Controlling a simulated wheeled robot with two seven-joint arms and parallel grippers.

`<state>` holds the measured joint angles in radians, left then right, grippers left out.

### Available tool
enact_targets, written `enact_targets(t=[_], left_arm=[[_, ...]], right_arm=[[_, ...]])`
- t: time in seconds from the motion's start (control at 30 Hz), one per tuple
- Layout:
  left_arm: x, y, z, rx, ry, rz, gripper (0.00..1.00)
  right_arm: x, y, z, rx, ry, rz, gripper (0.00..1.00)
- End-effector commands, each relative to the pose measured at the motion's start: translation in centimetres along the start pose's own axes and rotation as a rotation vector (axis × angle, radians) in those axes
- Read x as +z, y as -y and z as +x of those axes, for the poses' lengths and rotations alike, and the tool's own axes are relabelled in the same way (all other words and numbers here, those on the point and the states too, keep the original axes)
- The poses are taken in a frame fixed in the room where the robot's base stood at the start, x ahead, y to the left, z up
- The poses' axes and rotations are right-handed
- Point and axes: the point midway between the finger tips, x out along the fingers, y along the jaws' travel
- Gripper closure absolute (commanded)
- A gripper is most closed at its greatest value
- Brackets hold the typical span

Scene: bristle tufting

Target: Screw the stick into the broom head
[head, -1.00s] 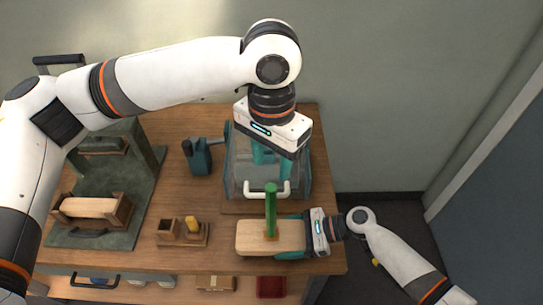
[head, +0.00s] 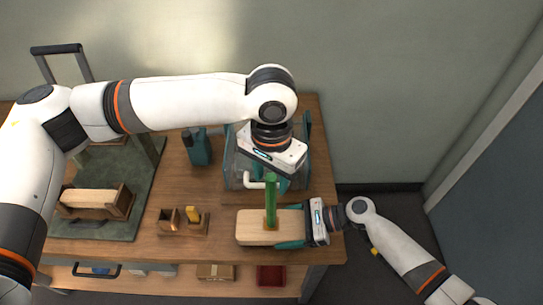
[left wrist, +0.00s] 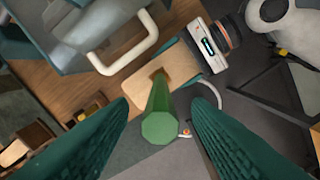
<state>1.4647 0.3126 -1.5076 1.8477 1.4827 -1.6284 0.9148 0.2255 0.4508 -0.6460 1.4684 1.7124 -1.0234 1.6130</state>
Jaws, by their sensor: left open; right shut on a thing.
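The broom head (head: 253,228), a pale wooden block, lies flat near the front right of the workbench. The green stick (head: 271,200) stands upright on it, its base at a dark square patch; how deep it sits cannot be told. My right gripper (head: 292,229) is shut on the right end of the broom head. My left gripper (head: 283,186) is open above and behind the stick, its fingers mostly hidden in the head view. In the left wrist view its two teal fingers lie either side of the stick's top (left wrist: 159,128), apart from it.
A clear-sided machine with a white handle (head: 247,180) stands just behind the broom head. A small wooden holder with a yellow piece (head: 193,214) is to the left. A wooden box with a pale block (head: 90,197) sits on a green mat (head: 125,215) further left.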

Motion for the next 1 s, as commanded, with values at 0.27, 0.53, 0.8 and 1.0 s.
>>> enact_targets(t=[0.27,0.53,0.8,1.0], left_arm=[[0.0,0.0,3.6,-0.001,0.000,-0.001,0.55],[0.1,0.0,4.3,0.000,0.002,0.000,0.55],[0.1,0.0,4.3,0.000,0.001,0.000,0.75],[0.1,0.0,4.3,0.000,0.001,0.000,1.00]], right_arm=[[-0.1,0.0,0.0,0.000,-0.001,0.000,0.86],[-0.1,0.0,0.0,0.000,-0.001,0.000,0.86],[-0.1,0.0,0.0,0.000,-0.001,0.000,0.86],[-0.1,0.0,0.0,0.000,-0.001,0.000,0.86]])
